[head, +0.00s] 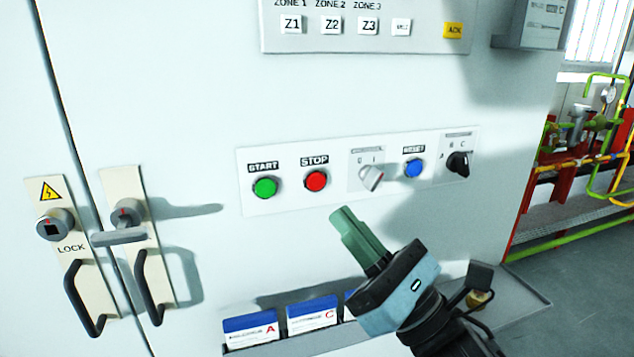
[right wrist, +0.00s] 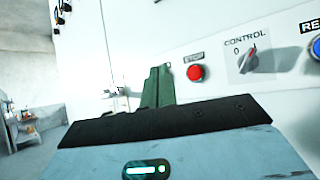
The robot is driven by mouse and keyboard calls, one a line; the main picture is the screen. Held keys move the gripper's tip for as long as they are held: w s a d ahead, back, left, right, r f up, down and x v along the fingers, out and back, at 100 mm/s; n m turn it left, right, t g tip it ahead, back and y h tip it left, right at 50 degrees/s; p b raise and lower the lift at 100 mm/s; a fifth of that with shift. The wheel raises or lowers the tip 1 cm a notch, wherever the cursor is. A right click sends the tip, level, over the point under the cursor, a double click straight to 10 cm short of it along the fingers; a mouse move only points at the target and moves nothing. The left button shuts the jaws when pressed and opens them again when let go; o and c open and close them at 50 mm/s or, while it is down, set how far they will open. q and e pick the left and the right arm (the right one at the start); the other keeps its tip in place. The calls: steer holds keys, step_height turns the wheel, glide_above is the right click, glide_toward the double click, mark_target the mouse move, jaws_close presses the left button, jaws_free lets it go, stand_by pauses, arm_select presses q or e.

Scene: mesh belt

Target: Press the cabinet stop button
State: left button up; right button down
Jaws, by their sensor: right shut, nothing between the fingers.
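The STOP button also shows in the right wrist view (right wrist: 195,73), to the right of the fingers. My right gripper (head: 342,215) has green fingers, shut and empty. In the head view its tips are below and slightly right of the STOP button, apart from it in the picture. The exact gap to the panel is hard to judge. My left gripper is not in view.
A blue RESET button (head: 414,168) and a black rotary knob (head: 458,163) are farther right on the strip. Cabinet handles (head: 84,298) stick out at the left. Cabinet front around the strip is mostly clear.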

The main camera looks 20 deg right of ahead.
mark_target(311, 176)
steer(key=w, duration=0.7)
steer(key=shift+w, duration=0.15)
steer(key=shift+w+a, duration=0.1)
steer(key=shift+w, duration=0.1)
stand_by(1.9)
steer(key=shift+w, duration=0.2)
steer(key=shift+w, duration=0.45)
stand_by(0.8)
steer(key=shift+s, duration=0.9)
